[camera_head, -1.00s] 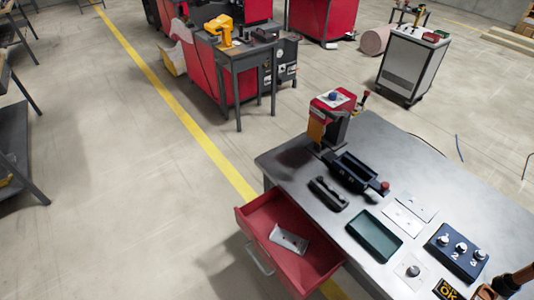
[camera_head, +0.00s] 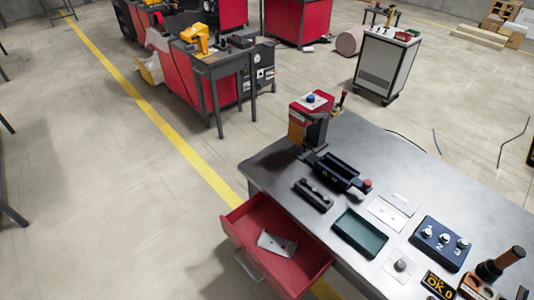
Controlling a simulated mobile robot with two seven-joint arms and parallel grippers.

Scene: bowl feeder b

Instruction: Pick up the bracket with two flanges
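A light grey metal bracket (camera_head: 277,243) lies inside the open red drawer (camera_head: 296,278) at the left end of the workbench. It looks like a bent plate with small holes; its flanges are too small to make out clearly. Neither of my grippers shows in the head view.
The grey workbench (camera_head: 270,169) holds a red press (camera_head: 313,115), a black fixture (camera_head: 314,195), a dark green tray (camera_head: 360,234), a blue box with several knobs (camera_head: 442,243) and an orange-lit OK display (camera_head: 438,285). Open floor lies left of the drawer.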

